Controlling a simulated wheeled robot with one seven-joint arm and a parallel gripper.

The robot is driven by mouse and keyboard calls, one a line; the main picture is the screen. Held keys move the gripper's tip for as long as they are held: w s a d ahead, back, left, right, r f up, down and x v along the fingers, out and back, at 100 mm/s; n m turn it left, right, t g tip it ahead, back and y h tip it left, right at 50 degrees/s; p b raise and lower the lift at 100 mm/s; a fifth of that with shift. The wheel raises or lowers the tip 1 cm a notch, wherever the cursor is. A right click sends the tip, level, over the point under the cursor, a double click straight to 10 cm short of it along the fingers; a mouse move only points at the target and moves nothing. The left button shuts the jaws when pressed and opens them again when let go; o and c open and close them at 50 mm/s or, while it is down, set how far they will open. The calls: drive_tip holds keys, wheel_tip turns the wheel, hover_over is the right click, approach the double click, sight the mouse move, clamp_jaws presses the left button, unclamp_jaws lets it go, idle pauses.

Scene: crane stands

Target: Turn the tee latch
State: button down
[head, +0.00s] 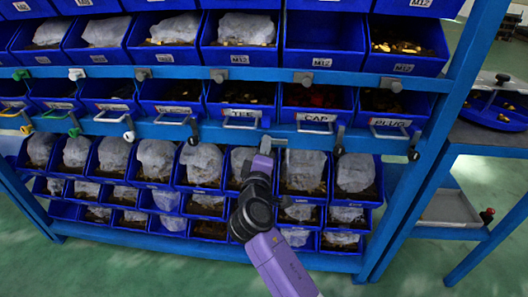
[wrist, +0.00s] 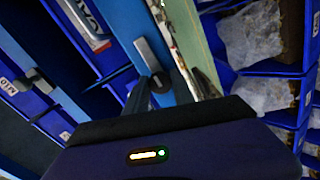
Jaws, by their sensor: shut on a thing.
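The TEE drawer (head: 240,113) is blue with a white label and a pale handle, in the middle row of the rack in the head view. My gripper (head: 265,147) is at the blue rail below the drawer's right end, and it hides the latch there in that view. In the wrist view the tee latch (wrist: 150,56) is a small grey bar against the blue rail. The dark fingers of my gripper (wrist: 172,88) are around its near end, shut on it. Its exact angle is hard to tell.
The CAP drawer (head: 313,118) and PLUG drawer (head: 389,124) are to the right, with similar latches (head: 338,147) on the same rail. Bins with bagged parts (head: 203,165) sit close below. A blue table (head: 480,140) stands at the right. Green floor is open in front.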

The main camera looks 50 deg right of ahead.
drive_tip(key=shift+f, duration=0.1)
idle(0.3)
drive_tip(key=c, duration=1.1)
unclamp_jaws()
drive_tip(key=shift+o, duration=0.2)
drive_tip(key=v, duration=0.7)
drive_tip(key=shift+s+a, duration=0.3)
